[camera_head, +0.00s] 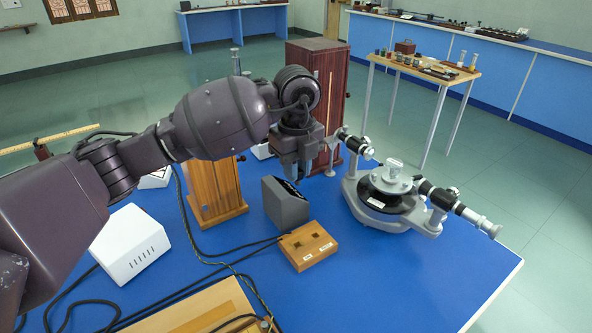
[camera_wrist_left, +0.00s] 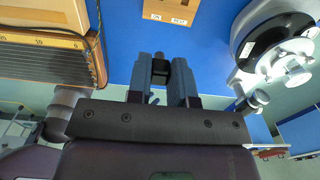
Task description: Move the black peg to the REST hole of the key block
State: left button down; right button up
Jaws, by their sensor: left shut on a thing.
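The key block (camera_head: 306,257) is a light wooden block with two dark square holes, lying on the blue bench in front of the grey box. In the left wrist view the key block (camera_wrist_left: 178,8) shows at the top edge, labelled ON at left and REST at right. My left gripper (camera_head: 299,178) is above and behind the block, over the bench. In the wrist view its fingers (camera_wrist_left: 161,82) are shut on the black peg (camera_wrist_left: 160,68), whose dark end shows between them. The peg cannot be made out in the head view. My right gripper is not in view.
A grey spectrometer (camera_head: 392,200) stands right of the block. A grey slanted box (camera_head: 284,207) is just behind it. A wooden box (camera_head: 217,192), a white box (camera_head: 131,246) and black cables lie left. A tall reddish cabinet (camera_head: 325,85) stands behind. The bench's front right is clear.

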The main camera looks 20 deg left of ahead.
pick_arm(q)
jog(key=shift+r+p, duration=0.6)
jog(key=shift+r, duration=0.35)
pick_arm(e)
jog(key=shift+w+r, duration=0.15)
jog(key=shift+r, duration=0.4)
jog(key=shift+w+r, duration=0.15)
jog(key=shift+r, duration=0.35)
pick_arm(q)
jog(key=shift+f, duration=0.1)
